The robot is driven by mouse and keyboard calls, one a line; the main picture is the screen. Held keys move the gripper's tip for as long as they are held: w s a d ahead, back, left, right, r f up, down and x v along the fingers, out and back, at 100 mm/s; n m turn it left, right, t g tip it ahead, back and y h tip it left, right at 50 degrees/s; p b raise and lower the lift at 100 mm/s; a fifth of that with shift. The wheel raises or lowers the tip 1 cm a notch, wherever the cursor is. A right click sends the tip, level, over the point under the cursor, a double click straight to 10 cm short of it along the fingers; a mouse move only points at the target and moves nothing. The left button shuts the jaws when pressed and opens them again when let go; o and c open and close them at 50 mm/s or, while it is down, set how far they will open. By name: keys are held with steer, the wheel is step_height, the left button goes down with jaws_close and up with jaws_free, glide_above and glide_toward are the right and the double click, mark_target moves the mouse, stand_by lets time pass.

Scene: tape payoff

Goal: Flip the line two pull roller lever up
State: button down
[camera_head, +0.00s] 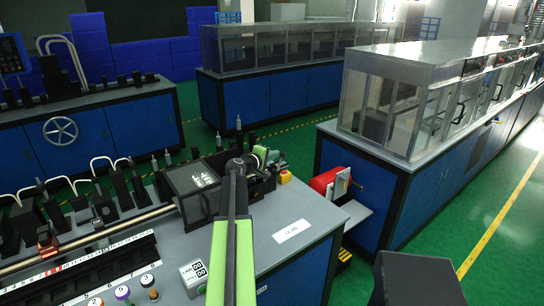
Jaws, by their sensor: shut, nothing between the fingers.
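My arm, with a green link, rises from the bottom middle over the near machine bench (262,245). Its far end with my gripper (252,160) is above the bench's back right part, beside a dark-windowed housing (192,180). My gripper looks small and dark there, shut and empty; its fingertips are hard to make out. Several thin upright levers or posts stand along the bench's back, one (238,124) just behind my gripper. I cannot tell which is the line two pull roller lever. The label (292,231) on the bench top is too small to read surely.
A green motor (276,157) and a yellow box (285,177) sit near the bench's right end. A red unit (328,180) stands beyond it. Glass-covered machines (400,95) stand to the right and behind. Green floor (500,240) is open at right.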

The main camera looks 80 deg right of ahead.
steer(key=shift+s, duration=0.2)
steer(key=w+a+r+p, duration=0.5)
steer(key=w+a, duration=0.2)
steer(key=a, duration=0.2)
steer(key=shift+w+a+r, duration=0.15)
steer(key=shift+a, duration=0.25)
